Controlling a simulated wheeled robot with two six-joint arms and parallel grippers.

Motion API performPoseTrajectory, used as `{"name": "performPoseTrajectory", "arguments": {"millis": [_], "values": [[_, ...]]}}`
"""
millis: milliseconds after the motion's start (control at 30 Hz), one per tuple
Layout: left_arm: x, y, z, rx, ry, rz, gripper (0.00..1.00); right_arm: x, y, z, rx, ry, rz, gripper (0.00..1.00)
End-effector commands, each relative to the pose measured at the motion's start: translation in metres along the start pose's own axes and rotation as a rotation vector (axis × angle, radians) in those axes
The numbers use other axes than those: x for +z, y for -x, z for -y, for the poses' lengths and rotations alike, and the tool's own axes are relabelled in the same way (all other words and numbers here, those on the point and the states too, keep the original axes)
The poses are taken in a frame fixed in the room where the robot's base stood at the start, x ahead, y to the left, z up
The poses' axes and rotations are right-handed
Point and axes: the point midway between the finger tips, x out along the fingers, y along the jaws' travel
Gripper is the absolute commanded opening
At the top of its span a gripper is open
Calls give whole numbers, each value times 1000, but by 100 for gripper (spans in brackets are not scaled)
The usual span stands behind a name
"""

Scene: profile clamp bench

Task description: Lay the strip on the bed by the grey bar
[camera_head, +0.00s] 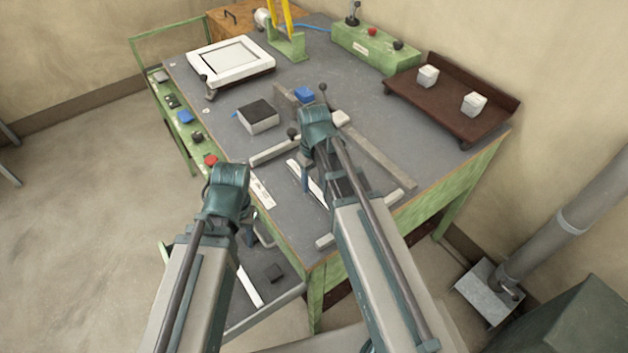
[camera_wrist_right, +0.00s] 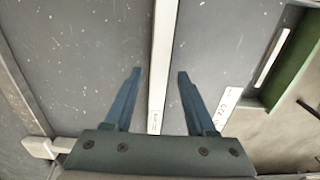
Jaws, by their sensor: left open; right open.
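A long thin white strip (camera_head: 320,193) lies on the dark grey table top, partly hidden by my right gripper (camera_head: 308,182). In the right wrist view the strip (camera_wrist_right: 162,50) runs lengthwise between the two open blue fingers (camera_wrist_right: 160,73), with a gap on each side. A small printed label is at its near end. The long grey bar (camera_head: 382,154) lies to the right of the strip, roughly parallel to it; it also shows at the left of the wrist view (camera_wrist_right: 18,98). My left gripper (camera_head: 249,237) is open and empty, past the table's left edge.
A printed white label (camera_head: 262,191) lies near the left edge. A brown tray (camera_head: 440,112) is at the right.

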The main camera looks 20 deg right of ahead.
Motion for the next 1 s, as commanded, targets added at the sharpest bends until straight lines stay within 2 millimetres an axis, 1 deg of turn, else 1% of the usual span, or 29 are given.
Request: {"name": "performPoseTrajectory", "arguments": {"millis": [33, 500, 600, 733, 900, 967, 1000], "values": [[1, 13, 1, 0, 0, 0, 45, 0, 13, 0, 0, 0, 0, 56], [5, 84, 8, 0, -1, 0, 45, 0, 85, 0, 0, 0, 0, 56], [6, 95, 9, 0, -1, 0, 45, 0, 96, 0, 0, 0, 0, 56], [6, 102, 10, 0, -2, 0, 45, 0, 103, 0, 0, 0, 0, 56], [6, 102, 10, 0, -2, 0, 45, 1, 103, 2, 1, 1, 1, 56], [6, 102, 10, 0, -2, 0, 45, 7, 102, 13, 4, 3, 5, 56], [6, 102, 10, 0, -2, 0, 45, 13, 102, 26, 9, 5, 11, 56]]}}
